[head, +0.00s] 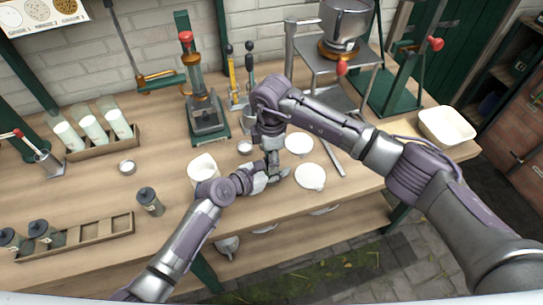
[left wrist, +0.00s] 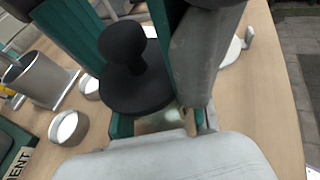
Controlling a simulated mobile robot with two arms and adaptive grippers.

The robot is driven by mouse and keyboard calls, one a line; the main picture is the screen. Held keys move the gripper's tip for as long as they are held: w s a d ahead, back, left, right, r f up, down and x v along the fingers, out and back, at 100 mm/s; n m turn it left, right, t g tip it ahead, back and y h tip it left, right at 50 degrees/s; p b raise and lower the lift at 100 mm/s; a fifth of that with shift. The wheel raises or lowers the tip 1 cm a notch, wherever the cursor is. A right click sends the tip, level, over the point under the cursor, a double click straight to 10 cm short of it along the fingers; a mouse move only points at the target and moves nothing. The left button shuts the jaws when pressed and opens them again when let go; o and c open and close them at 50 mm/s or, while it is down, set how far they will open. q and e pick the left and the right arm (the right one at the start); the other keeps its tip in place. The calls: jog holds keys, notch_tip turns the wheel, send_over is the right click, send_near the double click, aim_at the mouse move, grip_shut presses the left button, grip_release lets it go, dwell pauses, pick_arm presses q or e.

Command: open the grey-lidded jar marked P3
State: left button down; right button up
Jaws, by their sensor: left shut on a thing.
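My left gripper (head: 262,182) is low over the table near its front middle, shut on a jar that the grippers mostly hide in the head view. In the left wrist view a dark grey lid with a round knob (left wrist: 125,55) stands close between green finger parts (left wrist: 72,35). A bit of pale jar body (left wrist: 160,122) shows below it. My right gripper (head: 272,158) points down right at the same spot; its fingers are too hidden to tell open from shut. The lid looks seated. I cannot read a P3 mark.
A dark-lidded jar (head: 150,201) stands beside the wooden rack (head: 88,243), which holds similar jars. A press (head: 206,120) stands behind. A white basin (head: 447,126) sits far right.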

jog(key=shift+c, duration=0.8)
jog(key=shift+r, duration=0.2)
jog(key=shift+r, duration=0.95)
jog(key=shift+r, duration=2)
pick_arm(q)
jog(key=c, duration=0.6)
grip_release()
